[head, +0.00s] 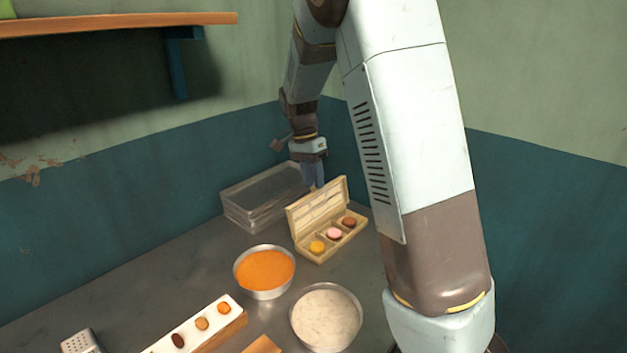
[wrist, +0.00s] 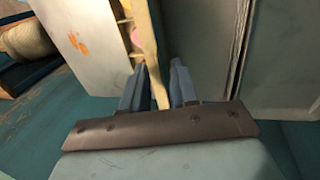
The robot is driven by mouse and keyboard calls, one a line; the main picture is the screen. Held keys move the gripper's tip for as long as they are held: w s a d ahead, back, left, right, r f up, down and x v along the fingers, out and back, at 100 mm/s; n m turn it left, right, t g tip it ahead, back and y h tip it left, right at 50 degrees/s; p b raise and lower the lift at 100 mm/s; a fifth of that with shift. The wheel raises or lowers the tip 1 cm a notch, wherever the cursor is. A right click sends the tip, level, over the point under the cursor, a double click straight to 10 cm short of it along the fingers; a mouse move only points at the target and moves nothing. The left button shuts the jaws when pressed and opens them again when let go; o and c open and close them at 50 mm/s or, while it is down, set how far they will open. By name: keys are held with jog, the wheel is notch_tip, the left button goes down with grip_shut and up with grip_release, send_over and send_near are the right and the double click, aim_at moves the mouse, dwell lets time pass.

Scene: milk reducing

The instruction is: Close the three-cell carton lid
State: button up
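The three-cell carton (head: 343,244) is tan and sits on the grey table, right of centre in the head view. Its lid (head: 316,204) stands raised at the back edge. A yellow, a pink and a brown macaron fill its cells. My gripper (head: 314,184) points down at the lid's upper edge, its tips partly hidden by the lid. In the wrist view my gripper (wrist: 160,72) has its two fingers apart, with the lid's tan edge (wrist: 149,45) running between them. Whether either finger touches the lid is unclear.
Stacked clear trays (head: 262,195) stand left of the gripper, near the wall. A bowl of orange filling (head: 264,270) and a bowl of pale filling (head: 326,317) stand in front of the carton. A white-topped board (head: 205,325) holds several macaron shells. A shelf (head: 110,24) hangs at upper left.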

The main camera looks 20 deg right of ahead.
jog(key=shift+f, duration=0.3)
jog(key=shift+c, duration=0.2)
grip_shut()
dwell(1.1)
